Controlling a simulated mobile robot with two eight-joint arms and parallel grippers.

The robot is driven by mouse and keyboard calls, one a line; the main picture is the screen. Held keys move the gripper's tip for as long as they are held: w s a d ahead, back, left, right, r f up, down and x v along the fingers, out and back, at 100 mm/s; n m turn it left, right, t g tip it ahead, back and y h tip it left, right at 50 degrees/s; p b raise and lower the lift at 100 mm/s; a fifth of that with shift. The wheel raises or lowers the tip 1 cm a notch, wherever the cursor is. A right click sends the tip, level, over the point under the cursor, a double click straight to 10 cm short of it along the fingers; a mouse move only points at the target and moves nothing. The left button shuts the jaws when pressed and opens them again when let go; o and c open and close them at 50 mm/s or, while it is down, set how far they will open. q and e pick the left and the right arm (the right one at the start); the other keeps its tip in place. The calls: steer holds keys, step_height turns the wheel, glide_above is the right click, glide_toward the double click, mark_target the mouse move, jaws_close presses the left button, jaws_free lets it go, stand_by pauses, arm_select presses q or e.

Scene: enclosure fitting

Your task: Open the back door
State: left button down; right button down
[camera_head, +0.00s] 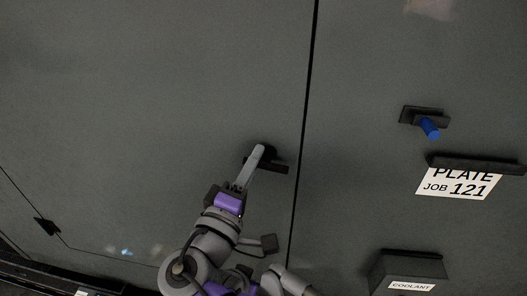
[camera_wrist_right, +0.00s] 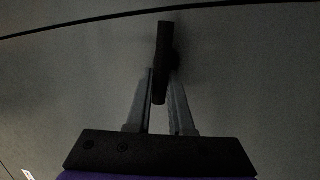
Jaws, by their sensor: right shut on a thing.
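The back door (camera_head: 150,90) is a large dark grey panel on the left in the head view. A thin dark vertical seam runs along its right side, and no gap shows there. Its black handle (camera_head: 278,167) sits close to the seam. My right gripper (camera_head: 257,158) reaches up from below and is shut on this handle. In the right wrist view the two fingers stand on either side of the dark handle (camera_wrist_right: 164,55), which runs down between them. My left gripper is not in view.
Right of the seam, a panel carries a black bracket with a blue peg (camera_head: 429,128), a holder with a "PLATE JOB 121" card (camera_head: 458,183), and a dark "COOLANT" box (camera_head: 410,272). A small dark latch or hinge (camera_head: 46,226) shows at the lower left.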

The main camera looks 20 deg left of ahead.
mark_target(263, 101)
steer(key=shift+f+n, duration=0.15)
steer(key=shift+n, duration=0.45)
steer(key=c, duration=0.8)
jaws_free()
steer(key=shift+d, duration=0.1)
step_height(263, 101, up, 10)
steer(key=shift+r+p, duration=0.1)
steer(key=shift+p, duration=0.35)
